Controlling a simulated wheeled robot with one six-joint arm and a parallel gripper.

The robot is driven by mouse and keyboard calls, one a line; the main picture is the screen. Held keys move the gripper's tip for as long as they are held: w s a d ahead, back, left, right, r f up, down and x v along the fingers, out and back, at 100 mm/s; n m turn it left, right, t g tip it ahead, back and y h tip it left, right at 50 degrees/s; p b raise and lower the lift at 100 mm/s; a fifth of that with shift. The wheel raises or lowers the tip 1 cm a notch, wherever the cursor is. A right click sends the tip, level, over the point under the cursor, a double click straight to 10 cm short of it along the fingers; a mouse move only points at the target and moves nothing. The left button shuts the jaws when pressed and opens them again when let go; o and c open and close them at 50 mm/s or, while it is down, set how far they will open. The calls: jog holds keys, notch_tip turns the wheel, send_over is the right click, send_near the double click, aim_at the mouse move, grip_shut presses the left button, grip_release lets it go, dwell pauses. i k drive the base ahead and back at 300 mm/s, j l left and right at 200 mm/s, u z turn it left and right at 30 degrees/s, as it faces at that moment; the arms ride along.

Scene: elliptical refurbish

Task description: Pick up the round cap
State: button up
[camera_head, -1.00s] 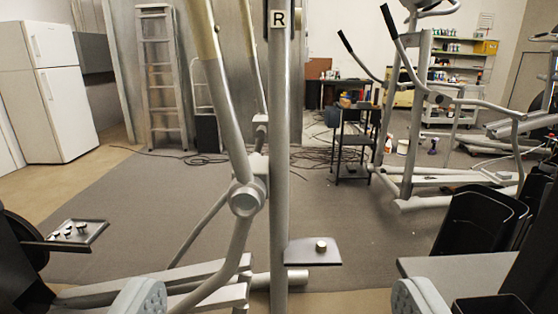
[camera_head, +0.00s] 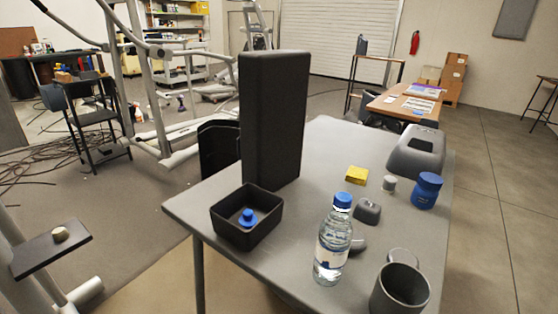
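Two small round pieces could be the round cap, and I cannot tell which is meant. The other is a small grey cylinder (camera_head: 390,184) on the grey table (camera_head: 325,150), between a yellow block and a blue-lidded jar. A blue round-topped piece (camera_head: 248,217) sits inside an open black box (camera_head: 262,236) at the table's near left. My gripper is not in view, so its state and what it holds are hidden.
A tall black block (camera_head: 272,120) stands behind the box. A water bottle (camera_head: 333,245), dark mug (camera_head: 400,290), yellow block (camera_head: 357,175), blue jar (camera_head: 426,190) and dark grey housing (camera_head: 418,150) crowd the table. The floor (camera_head: 485,230) at right is clear.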

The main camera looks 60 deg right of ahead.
aim_at(401, 255)
jog(key=k+z, duration=0.2)
jog(key=z, duration=1.8)
